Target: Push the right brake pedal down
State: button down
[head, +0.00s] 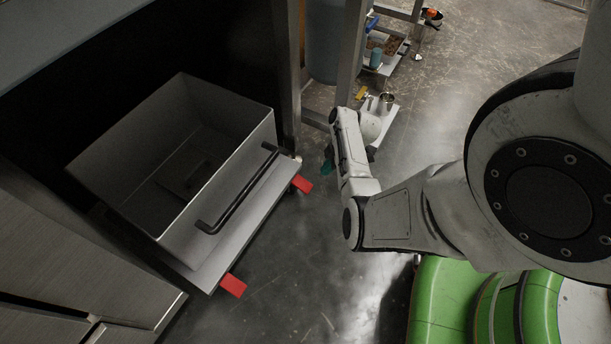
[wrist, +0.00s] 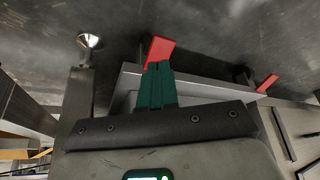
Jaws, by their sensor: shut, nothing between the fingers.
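A grey cart with an open bin (head: 190,150) has two red brake pedals at its front edge. The right pedal (head: 302,184) is at the upper right of the cart in the head view. The other pedal (head: 232,286) is at its lower corner. My gripper's teal fingers (head: 327,167) are just right of the right pedal in the head view. In the wrist view the shut fingers (wrist: 157,66) overlap the lower part of this red pedal (wrist: 161,48); I cannot tell whether they touch it. The other pedal (wrist: 267,82) shows at the right.
A black handle (head: 237,188) runs along the bin's front. Wooden cabinets (head: 70,265) are at the lower left. Floor is clear before the cart.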

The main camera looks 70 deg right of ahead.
jog(key=p+v, duration=0.2)
jog(key=v, duration=0.3)
jog(key=shift+r, duration=0.15)
dwell(0.4)
jog(key=a+r+m+g+h, duration=0.1)
jog(key=a+r, duration=0.3)
jog(key=a, duration=0.6)
jog(key=w+a+r+m+g, duration=0.15)
jog(key=a+r, duration=0.25)
jog(key=a, duration=0.6)
jog(key=a+r+m+g+h, duration=0.15)
jog(key=a+r, duration=0.25)
jog(key=a, duration=0.6)
notch_tip(320, 180, up, 37)
jog(key=a+p, duration=0.1)
jog(key=p, duration=3.5)
jog(key=shift+s+m, duration=0.2)
jog(key=shift+m, duration=0.1)
jog(key=shift+a+r+y, duration=0.1)
jog(key=shift+a+y, duration=0.05)
jog(key=shift+y, duration=0.1)
